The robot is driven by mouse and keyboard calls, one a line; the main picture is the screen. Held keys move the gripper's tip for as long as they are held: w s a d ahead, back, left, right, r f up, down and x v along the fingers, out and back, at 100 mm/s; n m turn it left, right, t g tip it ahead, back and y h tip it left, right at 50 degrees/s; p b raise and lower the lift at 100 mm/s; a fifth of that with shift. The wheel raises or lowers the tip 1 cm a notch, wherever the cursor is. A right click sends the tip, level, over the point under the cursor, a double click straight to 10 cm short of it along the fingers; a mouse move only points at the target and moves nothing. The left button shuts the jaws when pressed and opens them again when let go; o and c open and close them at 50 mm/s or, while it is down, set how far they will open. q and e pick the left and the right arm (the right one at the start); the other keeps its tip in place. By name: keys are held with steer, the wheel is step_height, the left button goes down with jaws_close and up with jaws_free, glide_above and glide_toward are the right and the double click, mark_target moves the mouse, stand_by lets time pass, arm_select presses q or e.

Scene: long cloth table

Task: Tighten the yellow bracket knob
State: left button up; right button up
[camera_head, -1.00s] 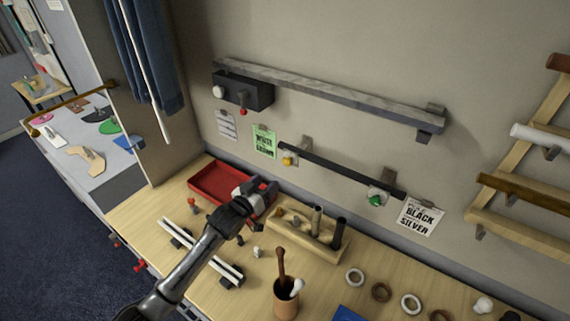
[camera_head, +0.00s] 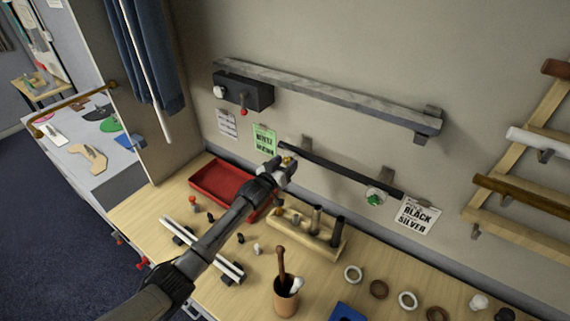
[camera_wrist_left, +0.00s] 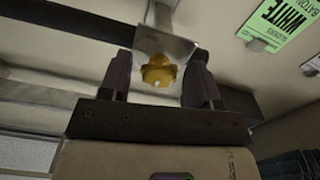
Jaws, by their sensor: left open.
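The yellow bracket knob (camera_wrist_left: 158,72) sits under a grey metal bracket (camera_wrist_left: 166,43) on the wall, at the left end of a dark rail. In the left wrist view it shows between the two fingers of my left gripper (camera_wrist_left: 161,85), which is open with a gap on each side of the knob. In the head view my left gripper (camera_head: 279,166) is raised to the bracket, and the knob (camera_head: 287,160) shows only partly past the fingers. The green knob (camera_head: 374,196) is on the rail's right bracket. My right gripper is not in view.
Below the arm are a red tray (camera_head: 217,183), a wooden block with pegs (camera_head: 300,236), a cup with tools (camera_head: 286,298) and several rings. A dark box (camera_head: 243,91) hangs under the upper shelf. A green card (camera_head: 265,140) is left of the bracket.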

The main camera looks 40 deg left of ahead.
arm_select(q)
steer(key=shift+c, duration=0.5)
steer(key=c, duration=0.8)
